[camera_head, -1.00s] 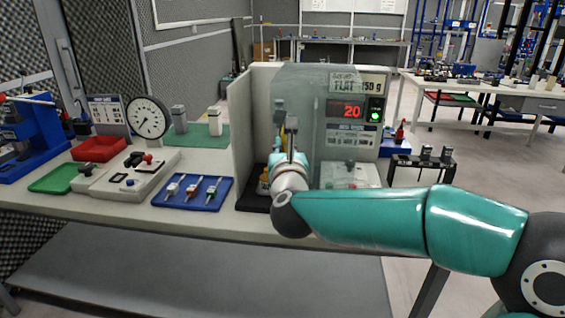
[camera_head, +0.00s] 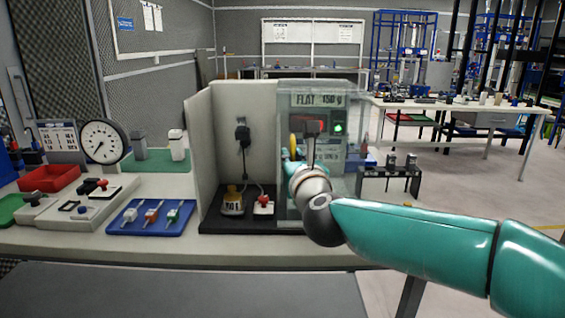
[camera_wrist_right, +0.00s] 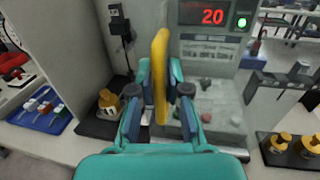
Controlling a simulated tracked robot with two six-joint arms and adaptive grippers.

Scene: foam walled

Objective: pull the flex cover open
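The flex cover (camera_head: 345,165) is a see-through panel, now over the right part of the booth, in front of the display panel. Its yellow upright handle (camera_wrist_right: 160,75) stands between the fingers of my right gripper (camera_wrist_right: 160,88), which look closed on it from both sides. In the head view the handle (camera_head: 293,147) shows just left of my right gripper (camera_head: 302,152). The left part of the booth stands uncovered, with a black plug unit (camera_head: 242,136), a yellow labelled item (camera_head: 233,203) and a red-knobbed block (camera_head: 264,206). My left gripper is out of view.
The booth's pale left wall (camera_head: 198,150) stands beside the opening. Left of it on the bench are a blue tray (camera_head: 150,218) with several small tools, a red tray (camera_head: 50,178) and a dial gauge (camera_head: 102,142). A small dark stand (camera_head: 390,173) is to the right.

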